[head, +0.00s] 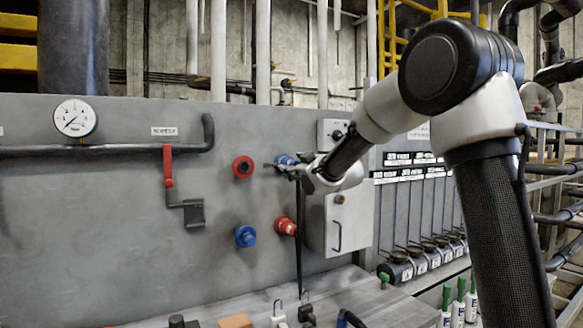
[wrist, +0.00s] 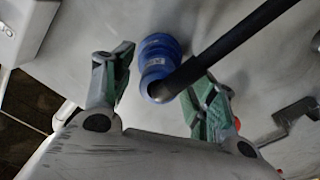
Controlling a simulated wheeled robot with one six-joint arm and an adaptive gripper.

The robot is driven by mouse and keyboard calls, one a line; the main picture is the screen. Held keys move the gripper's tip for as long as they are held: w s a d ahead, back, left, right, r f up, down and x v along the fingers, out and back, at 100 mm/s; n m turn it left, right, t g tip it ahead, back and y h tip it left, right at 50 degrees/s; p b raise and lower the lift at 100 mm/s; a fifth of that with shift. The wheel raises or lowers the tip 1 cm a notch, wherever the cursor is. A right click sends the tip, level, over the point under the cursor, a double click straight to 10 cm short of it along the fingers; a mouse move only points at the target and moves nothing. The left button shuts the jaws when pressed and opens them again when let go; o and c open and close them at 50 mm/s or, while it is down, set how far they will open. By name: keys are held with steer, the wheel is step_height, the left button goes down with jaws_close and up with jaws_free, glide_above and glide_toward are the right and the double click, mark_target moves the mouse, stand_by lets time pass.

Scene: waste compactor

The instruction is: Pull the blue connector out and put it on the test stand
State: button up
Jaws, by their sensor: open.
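The blue connector (head: 286,160) sits on the upper part of the grey wall panel, with a black cable hanging from it. In the wrist view the blue connector (wrist: 158,52) lies between the green-padded fingers, and its thick black cable runs to the upper right across the right finger's side. My gripper (head: 291,173) is at the connector in the head view. In the wrist view my gripper (wrist: 163,72) is open, with a visible gap between the left finger and the connector. Contact on the right side cannot be told. I cannot identify the test stand with certainty.
A red ring socket (head: 243,167) is left of the connector. A blue fitting (head: 245,236) and a red connector (head: 286,226) are lower on the panel. A grey box (head: 341,222) juts out at right. A red-handled lever (head: 168,168) is further left. Tools lie on the bench (head: 262,298) below.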

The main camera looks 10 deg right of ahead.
steer(key=c, duration=1)
steer(key=shift+r, duration=0.1)
steer(key=shift+c, duration=0.2)
steer(key=shift+s+d, duration=0.1)
steer(key=shift+s, duration=0.05)
jaws_close()
steer(key=shift+s, duration=0.1)
steer(key=shift+s, duration=0.25)
steer(key=shift+v, duration=2.75)
